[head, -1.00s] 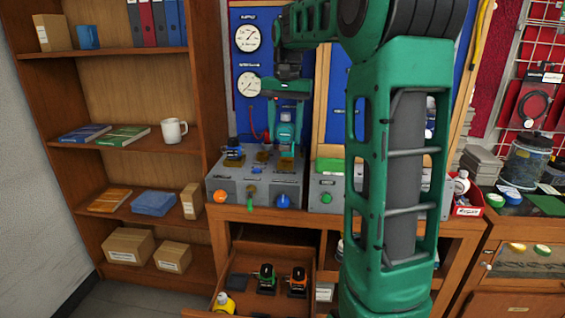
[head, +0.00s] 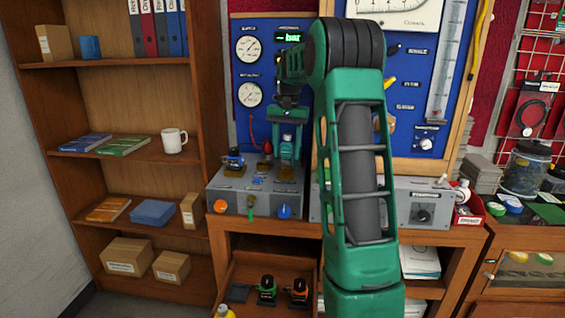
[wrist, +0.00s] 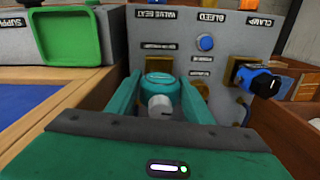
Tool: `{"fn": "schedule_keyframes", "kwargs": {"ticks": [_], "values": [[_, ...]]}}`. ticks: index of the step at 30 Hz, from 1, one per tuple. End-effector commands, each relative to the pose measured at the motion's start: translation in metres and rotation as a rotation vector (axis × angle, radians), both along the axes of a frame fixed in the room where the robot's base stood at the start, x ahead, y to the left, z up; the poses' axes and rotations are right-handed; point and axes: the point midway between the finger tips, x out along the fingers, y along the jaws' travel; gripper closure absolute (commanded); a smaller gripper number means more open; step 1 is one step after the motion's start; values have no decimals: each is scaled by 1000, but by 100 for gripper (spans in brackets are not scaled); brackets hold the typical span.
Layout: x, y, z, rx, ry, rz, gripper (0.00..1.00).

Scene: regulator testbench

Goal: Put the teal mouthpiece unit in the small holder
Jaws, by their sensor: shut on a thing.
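The teal mouthpiece unit (head: 287,146) is between the two fingers of my gripper (head: 288,156), which is shut on it. In the wrist view the unit (wrist: 161,88) shows its teal round body and pale grey knob between the teal fingers (wrist: 160,100). It is over the right rear of the grey test console (head: 248,204), close to a brass-coloured plate (head: 288,172). I cannot tell whether it touches the plate. I cannot tell which fixture is the small holder.
A blue-and-black unit (head: 234,160) stands on the console's left, beside the CLAMP label in the wrist view. An open drawer below has a green-topped unit (head: 267,290) and an orange-topped unit (head: 298,291). A second grey box (head: 425,203) stands right.

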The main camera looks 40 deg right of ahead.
Motion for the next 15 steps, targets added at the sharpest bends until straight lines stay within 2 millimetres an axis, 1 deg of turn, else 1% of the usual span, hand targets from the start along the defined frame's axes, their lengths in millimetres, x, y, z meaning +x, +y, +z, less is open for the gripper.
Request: {"fn": "schedule_keyframes", "kwargs": {"ticks": [8,10,14,15], "values": [[0,1,-34,2,1,1,96],[0,1,-37,1,1,1,97],[0,1,-37,0,0,1,97],[0,1,-37,0,0,1,51]]}}
